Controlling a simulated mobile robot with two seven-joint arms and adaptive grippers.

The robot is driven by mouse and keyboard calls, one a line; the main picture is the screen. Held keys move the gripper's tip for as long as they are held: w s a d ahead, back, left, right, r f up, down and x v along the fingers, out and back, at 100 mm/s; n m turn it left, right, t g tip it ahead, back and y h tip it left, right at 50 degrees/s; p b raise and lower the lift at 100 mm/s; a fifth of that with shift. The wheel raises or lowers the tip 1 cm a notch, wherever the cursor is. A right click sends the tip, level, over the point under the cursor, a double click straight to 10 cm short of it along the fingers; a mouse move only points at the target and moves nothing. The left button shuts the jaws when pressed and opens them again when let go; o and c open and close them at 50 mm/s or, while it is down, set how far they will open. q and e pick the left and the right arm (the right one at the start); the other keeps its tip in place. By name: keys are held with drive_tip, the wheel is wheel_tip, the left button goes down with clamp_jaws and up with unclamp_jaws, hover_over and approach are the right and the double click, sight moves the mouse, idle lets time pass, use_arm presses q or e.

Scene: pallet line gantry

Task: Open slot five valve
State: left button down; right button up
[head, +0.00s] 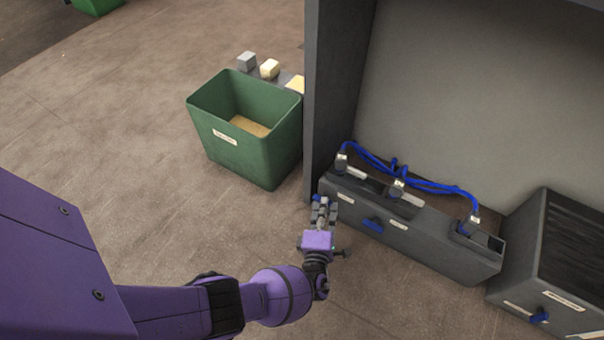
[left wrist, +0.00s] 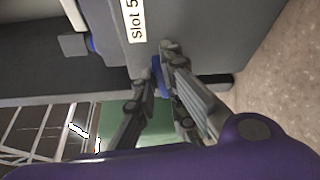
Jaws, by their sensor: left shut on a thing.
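The slot five valve is a small blue handle (head: 316,198) at the left end of the dark grey box front in the head view. My left gripper (head: 323,204) is at that handle, its arm reaching in from the left. In the left wrist view a white "Slot 5" label (left wrist: 138,20) sits on the grey face, and the blue handle (left wrist: 156,76) shows between the two fingers of the gripper (left wrist: 154,80). The gripper is shut on the handle, which the fingers partly hide. My right gripper is out of view.
The grey box (head: 440,254) has another blue handle (head: 373,224) and blue hoses (head: 430,188) along its top. A dark crate (head: 550,265) with a blue handle stands right. A green bin (head: 245,150) stands left of the dark upright panel (head: 335,90). The floor in front is clear.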

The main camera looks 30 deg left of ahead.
use_arm(q)
drive_tip(key=shift+a+m+y, duration=0.1)
drive_tip(key=shift+m+y, duration=0.2)
idle(0.4)
drive_tip(key=c, duration=1.8)
unclamp_jaws()
drive_tip(key=shift+w, duration=0.1)
drive_tip(key=shift+v, duration=3.85)
drive_tip(key=shift+a+f, duration=0.1)
drive_tip(key=shift+f, duration=0.05)
